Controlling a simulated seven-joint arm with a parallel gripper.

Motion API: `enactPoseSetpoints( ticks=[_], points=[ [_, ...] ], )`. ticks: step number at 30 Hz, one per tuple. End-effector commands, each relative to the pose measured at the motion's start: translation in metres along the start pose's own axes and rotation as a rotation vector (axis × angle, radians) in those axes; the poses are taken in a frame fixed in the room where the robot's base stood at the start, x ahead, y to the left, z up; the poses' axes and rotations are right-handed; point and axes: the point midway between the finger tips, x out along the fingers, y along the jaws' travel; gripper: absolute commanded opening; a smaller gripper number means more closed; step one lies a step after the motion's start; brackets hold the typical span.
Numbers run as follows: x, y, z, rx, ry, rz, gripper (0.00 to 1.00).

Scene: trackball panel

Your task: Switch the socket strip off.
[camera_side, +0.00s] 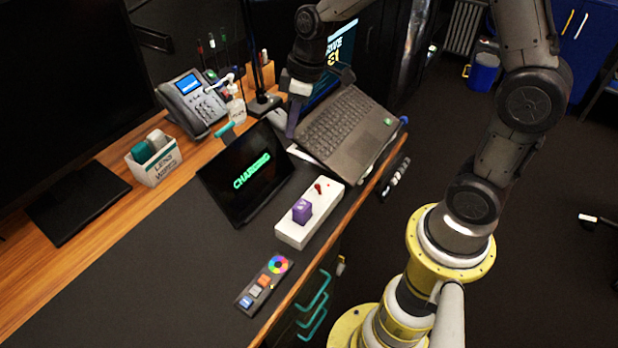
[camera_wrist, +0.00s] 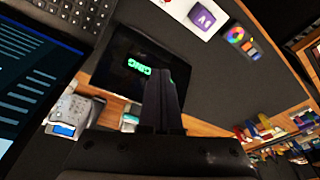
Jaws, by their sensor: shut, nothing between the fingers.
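The white socket strip (camera_side: 317,214) lies on the dark desk mat near the desk's front edge. A purple block with a light mark, likely a plug (camera_side: 302,211), sits on it, and a small red switch (camera_side: 319,188) is toward its far end. The lit state of the switch is too small to tell. In the wrist view the strip (camera_wrist: 190,16) is at the top, cut off by the frame, with the purple plug (camera_wrist: 205,18) on it. My gripper (camera_side: 291,134) is shut and empty above the laptop's left edge, apart from the strip. The wrist view shows its closed fingers (camera_wrist: 160,75).
A tablet reading "CHARGING" (camera_side: 247,178) stands left of the strip. An open laptop (camera_side: 349,130) lies behind it. A controller with a colour wheel (camera_side: 264,284) lies in front. A phone (camera_side: 192,104) and wipes box (camera_side: 154,160) stand farther left. The mat at front left is clear.

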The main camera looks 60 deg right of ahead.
Motion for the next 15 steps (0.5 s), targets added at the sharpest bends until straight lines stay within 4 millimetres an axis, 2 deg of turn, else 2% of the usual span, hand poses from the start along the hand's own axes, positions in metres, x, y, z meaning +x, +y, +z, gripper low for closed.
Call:
enactPoseSetpoints(
  ticks=[1, 6, 9, 15],
  points=[
    [0.017, 0.004, 0.003, 0.016, -0.03, -0.021, 0.0],
    [0.051, 0.007, 0.015, 0.047, -0.099, -0.068, 0.0],
    [0.059, 0.007, 0.021, 0.055, -0.121, -0.081, 0.0],
    [0.061, 0.007, 0.023, 0.06, -0.126, -0.084, 0.0]
  ],
)
